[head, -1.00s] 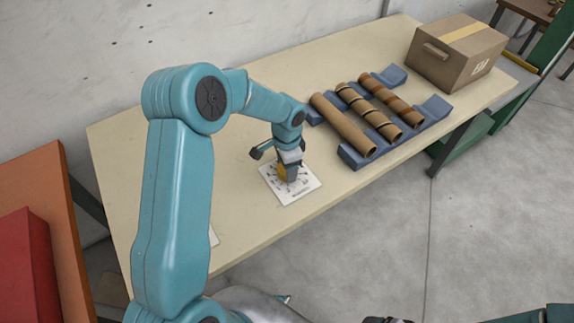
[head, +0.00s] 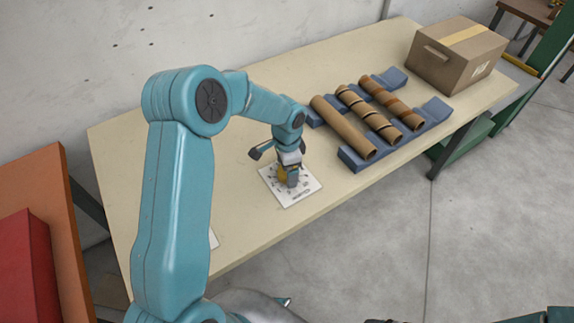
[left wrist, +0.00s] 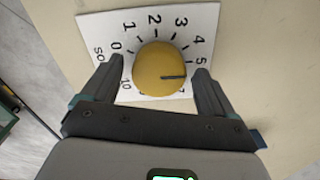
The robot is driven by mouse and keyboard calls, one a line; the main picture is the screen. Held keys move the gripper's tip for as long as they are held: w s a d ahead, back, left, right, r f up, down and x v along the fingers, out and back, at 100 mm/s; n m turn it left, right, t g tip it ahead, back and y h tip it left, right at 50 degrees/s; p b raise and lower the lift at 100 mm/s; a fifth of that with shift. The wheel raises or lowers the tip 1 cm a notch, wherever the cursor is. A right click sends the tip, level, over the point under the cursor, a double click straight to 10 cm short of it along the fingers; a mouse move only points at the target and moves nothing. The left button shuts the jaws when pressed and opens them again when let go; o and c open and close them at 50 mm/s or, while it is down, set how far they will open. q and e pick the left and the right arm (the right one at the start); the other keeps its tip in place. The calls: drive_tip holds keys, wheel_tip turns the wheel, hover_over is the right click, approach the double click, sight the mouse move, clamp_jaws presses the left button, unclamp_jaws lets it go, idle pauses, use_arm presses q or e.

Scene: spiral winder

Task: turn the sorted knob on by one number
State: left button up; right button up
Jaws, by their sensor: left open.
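The yellow round knob (left wrist: 161,69) sits on a white card (left wrist: 96,30) with a ring of numbers, and its dark pointer line points right in the left wrist view, just below the 5. The number there is hidden by a finger. The card's label is only partly visible, starting "SO". My left gripper (left wrist: 158,74) is open, one finger on each side of the knob, with small gaps showing. In the head view, my left gripper (head: 288,178) is low over the card (head: 300,194) and hides part of the knob. A dark piece, possibly my right gripper, barely shows at the bottom edge.
A blue rack (head: 353,158) holding brown tubes (head: 343,128) lies right of the card. A cardboard box (head: 455,58) stands at the far right of the table (head: 240,232). Another white card edge (head: 213,238) shows beside my left arm. Table around the knob's card is clear.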

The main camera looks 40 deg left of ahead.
use_arm(q)
wheel_tip(320, 180, up, 16)
drive_tip(key=shift+r, duration=0.2)
drive_tip(key=shift+s, duration=0.1)
idle(0.6)
